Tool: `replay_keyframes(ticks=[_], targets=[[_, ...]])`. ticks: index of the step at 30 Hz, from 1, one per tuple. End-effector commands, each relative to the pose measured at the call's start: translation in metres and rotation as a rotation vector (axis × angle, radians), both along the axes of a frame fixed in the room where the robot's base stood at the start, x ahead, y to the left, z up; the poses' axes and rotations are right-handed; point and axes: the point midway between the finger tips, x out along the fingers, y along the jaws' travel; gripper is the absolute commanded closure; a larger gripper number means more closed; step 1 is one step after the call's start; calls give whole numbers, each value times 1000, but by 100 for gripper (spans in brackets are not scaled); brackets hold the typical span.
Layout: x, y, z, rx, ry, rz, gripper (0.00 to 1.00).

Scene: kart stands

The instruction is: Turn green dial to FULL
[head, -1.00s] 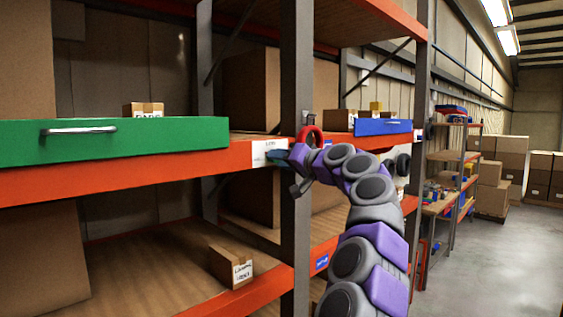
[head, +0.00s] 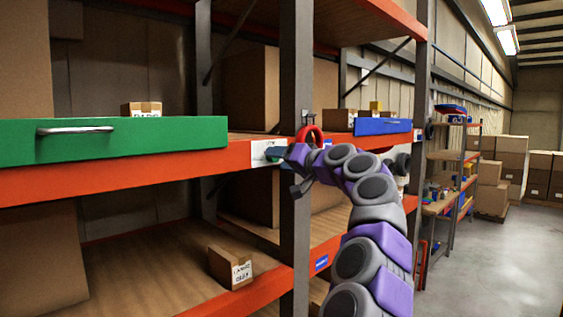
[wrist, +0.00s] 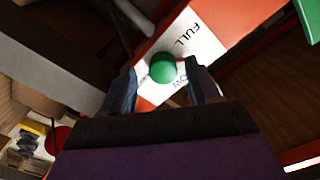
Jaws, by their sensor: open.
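The green dial (wrist: 162,67) shows in the wrist view as a round green knob on a white label (wrist: 196,38) fixed to the orange shelf beam. The label reads FULL at one end; the other word is partly hidden and ends in "OW". My gripper (wrist: 162,88) is open, with one finger on each side of the dial; whether they touch it I cannot tell. In the head view my gripper (head: 285,170) is at the beam by the white label (head: 264,152), beside the grey post. The dial's pointer direction is not clear.
A grey upright post (head: 295,100) stands right beside my gripper. A green drawer (head: 150,140) with a metal handle is to the left, a blue drawer (head: 383,126) to the right. A red ring-shaped thing (head: 310,134) is just above my wrist. The aisle floor (head: 490,265) is clear.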

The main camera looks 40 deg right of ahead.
Motion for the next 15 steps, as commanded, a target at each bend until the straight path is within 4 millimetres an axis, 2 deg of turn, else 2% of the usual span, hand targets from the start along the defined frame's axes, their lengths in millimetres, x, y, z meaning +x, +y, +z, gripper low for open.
replay_keyframes(ticks=[15], targets=[[-56,-5,1,1,-3,2,39]])
